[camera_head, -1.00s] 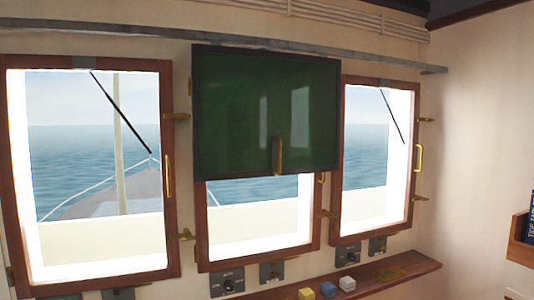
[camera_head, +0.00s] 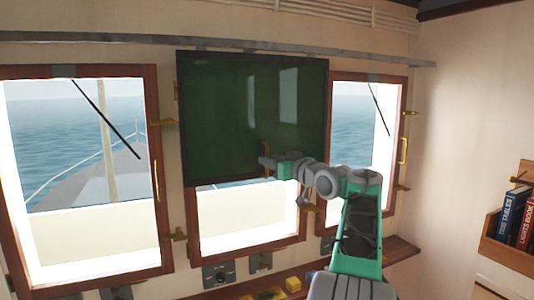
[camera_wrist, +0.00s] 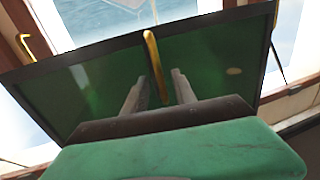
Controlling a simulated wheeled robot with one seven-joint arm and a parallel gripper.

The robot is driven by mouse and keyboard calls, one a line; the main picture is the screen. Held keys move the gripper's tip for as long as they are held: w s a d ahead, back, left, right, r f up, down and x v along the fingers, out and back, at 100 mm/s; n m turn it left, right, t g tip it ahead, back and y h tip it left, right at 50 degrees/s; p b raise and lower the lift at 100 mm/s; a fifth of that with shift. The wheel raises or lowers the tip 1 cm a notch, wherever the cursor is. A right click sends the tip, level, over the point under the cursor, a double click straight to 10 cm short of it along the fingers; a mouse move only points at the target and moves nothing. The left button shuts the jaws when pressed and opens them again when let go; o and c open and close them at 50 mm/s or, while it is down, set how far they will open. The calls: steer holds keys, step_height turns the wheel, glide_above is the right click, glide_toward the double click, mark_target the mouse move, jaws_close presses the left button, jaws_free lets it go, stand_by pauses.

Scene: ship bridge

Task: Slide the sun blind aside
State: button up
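The sun blind is a dark green panel (camera_head: 225,115) hanging from a grey rail (camera_head: 300,53). It covers the upper part of the middle window (camera_head: 225,220). Its brass handle (camera_wrist: 155,62) stands upright near the panel's lower edge. My gripper (camera_head: 267,162) is up at the blind's lower right part, at the handle, which it mostly hides in the head view. In the wrist view, the two grey fingers of my gripper (camera_wrist: 158,88) are apart, one on each side of the handle. A gap shows between handle and fingers, so they are not closed on it.
A left window (camera_head: 75,150) and a right window (camera_head: 368,130) flank the blind, with brass latches on their frames. A wooden shelf with a yellow block (camera_head: 293,284) runs below. A book rack (camera_head: 508,250) is at the right. The rail continues both ways.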

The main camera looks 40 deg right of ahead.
steer(key=shift+w+p, duration=0.35)
steer(key=shift+w, duration=0.9)
jaws_close()
stand_by(0.4)
